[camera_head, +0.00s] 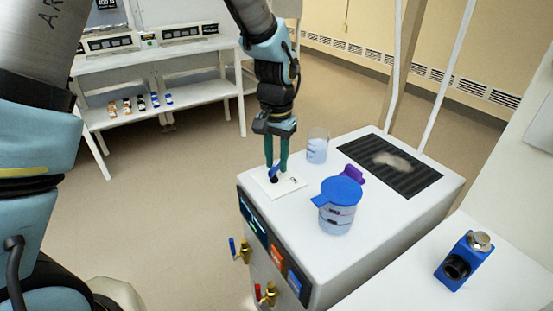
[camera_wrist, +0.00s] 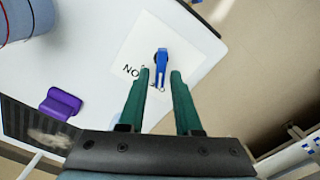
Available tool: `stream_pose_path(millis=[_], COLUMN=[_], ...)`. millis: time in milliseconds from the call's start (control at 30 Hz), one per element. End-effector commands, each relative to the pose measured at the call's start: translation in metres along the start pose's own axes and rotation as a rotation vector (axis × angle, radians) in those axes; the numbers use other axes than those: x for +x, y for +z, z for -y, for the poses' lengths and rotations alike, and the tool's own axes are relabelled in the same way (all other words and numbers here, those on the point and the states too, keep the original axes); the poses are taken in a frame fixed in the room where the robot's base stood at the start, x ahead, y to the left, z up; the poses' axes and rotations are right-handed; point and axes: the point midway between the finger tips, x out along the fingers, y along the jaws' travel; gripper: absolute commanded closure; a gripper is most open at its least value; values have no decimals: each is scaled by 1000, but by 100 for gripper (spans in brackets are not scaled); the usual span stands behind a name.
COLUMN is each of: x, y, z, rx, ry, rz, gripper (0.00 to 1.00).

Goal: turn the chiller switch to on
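The chiller (camera_head: 395,222) is a white box with a dark front panel. Its switch is a blue lever (camera_wrist: 163,66) on a white square plate (camera_wrist: 135,48) on the chiller top. The lever also shows in the head view (camera_head: 274,173). Printed letters (camera_wrist: 131,71) beside the lever look like "NO" or "ON"; the rest is partly hidden by a finger. My gripper (camera_wrist: 160,76) is open, with green fingers pointing down at the plate. In the head view my gripper (camera_head: 276,166) is right over the lever. The lever lies between the fingertips, with gaps visible on both sides.
A blue-lidded jug (camera_head: 338,207), a clear beaker (camera_head: 317,147) and a purple object (camera_head: 351,174) stand on the chiller near my gripper. A dark ribbed mat (camera_head: 392,166) lies behind them. A blue block device (camera_head: 464,261) sits on the right bench.

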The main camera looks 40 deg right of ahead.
Motion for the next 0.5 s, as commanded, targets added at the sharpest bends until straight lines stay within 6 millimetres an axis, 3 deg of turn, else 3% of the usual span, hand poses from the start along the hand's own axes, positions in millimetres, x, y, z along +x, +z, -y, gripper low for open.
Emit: stream_pose_path(millis=[33, 267, 500], x=[0, 0, 0], y=[0, 0, 0], z=[0, 0, 0], rx=[0, 0, 0], ry=[0, 0, 0], rz=[0, 0, 0], gripper=[74, 100, 100])
